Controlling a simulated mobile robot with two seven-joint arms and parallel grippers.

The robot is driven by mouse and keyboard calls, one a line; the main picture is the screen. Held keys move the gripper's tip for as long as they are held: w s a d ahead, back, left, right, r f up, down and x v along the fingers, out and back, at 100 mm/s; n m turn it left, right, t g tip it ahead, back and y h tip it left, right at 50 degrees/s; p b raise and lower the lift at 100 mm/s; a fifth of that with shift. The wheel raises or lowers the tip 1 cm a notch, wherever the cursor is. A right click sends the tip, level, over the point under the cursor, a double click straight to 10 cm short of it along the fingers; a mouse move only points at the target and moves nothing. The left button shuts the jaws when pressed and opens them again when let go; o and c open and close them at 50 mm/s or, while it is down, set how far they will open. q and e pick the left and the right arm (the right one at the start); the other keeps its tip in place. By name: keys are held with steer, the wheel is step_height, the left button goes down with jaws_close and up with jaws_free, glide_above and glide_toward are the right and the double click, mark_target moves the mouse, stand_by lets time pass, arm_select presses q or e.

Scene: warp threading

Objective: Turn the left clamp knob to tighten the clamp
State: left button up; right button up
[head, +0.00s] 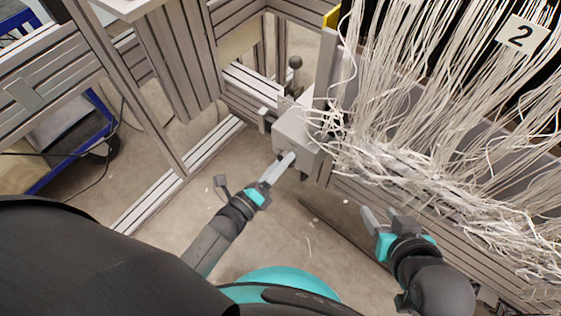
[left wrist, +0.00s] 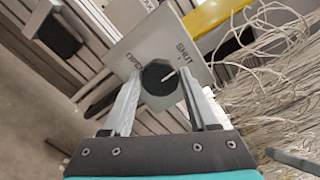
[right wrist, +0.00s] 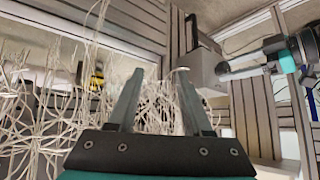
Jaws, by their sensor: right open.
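The clamp is a grey box (head: 292,128) at the machine frame's corner in the head view. In the left wrist view its plate (left wrist: 187,33) reads OPEN and SHUT, with a round black knob (left wrist: 158,86) below the words. The knob's white mark points right and slightly up, on the SHUT side. My left gripper (head: 289,157) is at the box; in the left wrist view its open fingers (left wrist: 160,75) flank the knob. Whether they touch it is unclear. My right gripper (head: 371,215) is open and empty, below the white threads; it also shows in the right wrist view (right wrist: 161,75).
Dense white warp threads (head: 400,90) hang right of the box and bunch along the frame's rail. A sign with a 2 (head: 522,34) is at top right. A blue-edged cart (head: 75,140) stands at left. The floor between my grippers is mostly clear.

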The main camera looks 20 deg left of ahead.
arm_select(q)
steer(key=o, duration=0.4)
steer(key=p+v, duration=0.2)
steer(key=v, duration=1.3)
steer(key=shift+s+p, duration=0.15)
steer(key=shift+p, duration=0.25)
arm_select(e)
steer(key=s+d+g, duration=0.1)
steer(key=s+d+g+h, duration=0.1)
steer(key=d, duration=0.1)
steer(key=s+d+g+h, duration=0.1)
steer(key=s, duration=0.1)
steer(key=shift+d+f+m+g, duration=0.15)
steer(key=shift+f+m+g, duration=0.15)
steer(key=shift+g, duration=0.1)
